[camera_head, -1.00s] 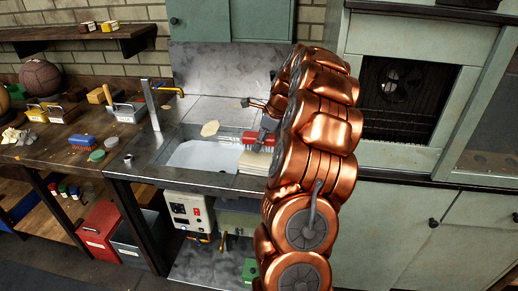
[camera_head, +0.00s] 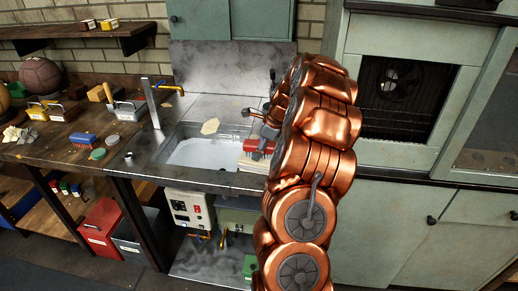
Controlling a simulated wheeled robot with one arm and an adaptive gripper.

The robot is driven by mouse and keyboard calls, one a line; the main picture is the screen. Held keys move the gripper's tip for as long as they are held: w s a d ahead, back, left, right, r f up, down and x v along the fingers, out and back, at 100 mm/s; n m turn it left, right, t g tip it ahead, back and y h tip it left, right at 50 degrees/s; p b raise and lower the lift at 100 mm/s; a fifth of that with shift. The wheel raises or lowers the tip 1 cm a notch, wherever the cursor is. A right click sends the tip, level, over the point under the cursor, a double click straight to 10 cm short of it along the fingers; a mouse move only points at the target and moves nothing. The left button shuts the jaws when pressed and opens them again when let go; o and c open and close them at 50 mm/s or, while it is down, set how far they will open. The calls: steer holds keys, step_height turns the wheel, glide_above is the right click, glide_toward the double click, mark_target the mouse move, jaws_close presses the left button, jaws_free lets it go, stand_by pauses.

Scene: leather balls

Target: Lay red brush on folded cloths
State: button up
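The red brush (camera_head: 257,147) is at the right end of the sink, over the pale folded cloths (camera_head: 250,166). Its red body is upper and its pale bristles are below, at or just above the stack; contact is unclear. My gripper (camera_head: 262,128) is at the brush, with a dark finger part against or in front of its right part. Another finger part reaches left above the brush. My copper arm hides the right side of the brush, the cloths and much of the gripper, so its grip is unclear.
The sink basin (camera_head: 205,153) holds whitish water or suds, left of the cloths. A faucet (camera_head: 153,103) stands at its left. A blue brush (camera_head: 83,140) and a green round item (camera_head: 98,154) lie on the wooden bench. A grey cabinet (camera_head: 410,100) stands right of my arm.

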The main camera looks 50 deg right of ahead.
stand_by(0.3)
steer(key=shift+b+v, duration=0.9)
steer(key=shift+v, duration=3)
steer(key=s+a+r+n+g, duration=0.25)
steer(key=a+n, duration=0.45)
steer(key=a, duration=0.7)
steer(key=s+a+r+n+g, duration=0.1)
steer(key=s+a+n, duration=0.2)
steer(key=a+n, duration=0.75)
steer(key=s+a+f+n+g+h, duration=0.1)
steer(key=s+a+f+n, duration=0.2)
steer(key=s, duration=0.8)
steer(key=s+a+f+n+g+h, duration=0.1)
steer(key=s+a+f+n, duration=0.2)
steer(key=s+a+n, duration=0.5)
steer(key=s+a, duration=0.3)
steer(key=shift+a+h, duration=0.3)
steer(key=shift+s+n, duration=0.15)
steer(key=shift+n, duration=0.1)
